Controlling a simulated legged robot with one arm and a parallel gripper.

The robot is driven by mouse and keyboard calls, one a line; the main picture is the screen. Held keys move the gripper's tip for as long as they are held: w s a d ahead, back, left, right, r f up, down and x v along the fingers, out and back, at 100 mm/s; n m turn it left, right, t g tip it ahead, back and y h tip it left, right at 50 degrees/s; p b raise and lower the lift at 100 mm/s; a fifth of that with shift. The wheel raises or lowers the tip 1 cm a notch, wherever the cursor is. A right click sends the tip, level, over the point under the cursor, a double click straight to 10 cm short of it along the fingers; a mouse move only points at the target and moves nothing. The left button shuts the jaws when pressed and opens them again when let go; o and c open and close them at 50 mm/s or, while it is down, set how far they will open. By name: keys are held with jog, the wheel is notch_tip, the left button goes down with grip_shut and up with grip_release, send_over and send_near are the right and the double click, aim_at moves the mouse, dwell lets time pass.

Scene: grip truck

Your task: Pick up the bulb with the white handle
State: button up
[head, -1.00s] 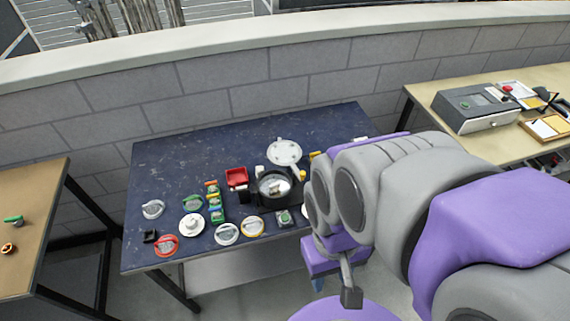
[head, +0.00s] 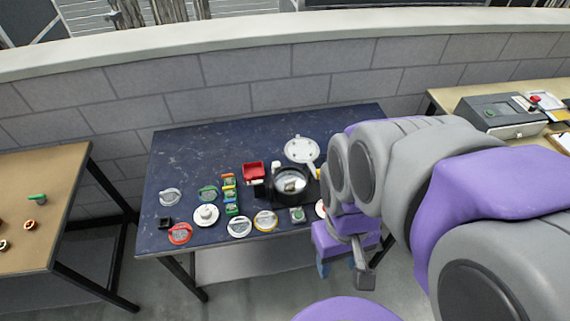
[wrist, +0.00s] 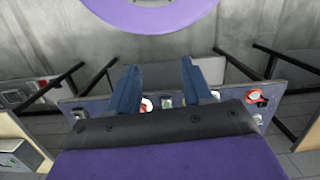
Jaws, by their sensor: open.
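A round, flat bulb with a white rim and handle (head: 240,227) lies near the front edge of the dark blue table (head: 270,140). A similar pale grey-white one (head: 170,197) lies at the table's left, so the two look alike at this size. My gripper (head: 343,272) hangs in front of the table's front right, apart from the bulbs. In the wrist view my gripper (wrist: 159,66) shows two blue fingers spread apart with nothing between them.
Red (head: 180,233), green (head: 208,192) and yellow (head: 265,220) bulbs lie near the white one. A white disc (head: 205,214), a red box (head: 253,171) and a black round container (head: 291,184) share the table. Brown tables stand left (head: 40,190) and right (head: 450,101).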

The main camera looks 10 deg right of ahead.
jog(key=w+d+r+n, duration=0.15)
jog(key=w+n, duration=0.25)
jog(key=w, duration=0.8)
jog(key=n+t+y+p, duration=0.1)
jog(key=n+y+p, duration=0.15)
jog(key=n, duration=1.35)
send_over(290, 180)
jog(key=d, duration=0.3)
jog(key=w+d+f+x, duration=0.1)
jog(key=d+x, duration=0.2)
jog(key=x, duration=1.1)
jog(key=shift+h, duration=0.35)
jog(key=f, duration=0.4)
jog(key=a+f+b, duration=0.1)
jog(key=f, duration=0.2)
jog(key=a+f, duration=0.1)
jog(key=f, duration=0.3)
jog(key=shift+f, duration=0.35)
jog(key=f, duration=0.2)
jog(key=a+f+b, duration=0.1)
jog(key=f, duration=0.2)
jog(key=shift+b, duration=0.3)
grip_shut()
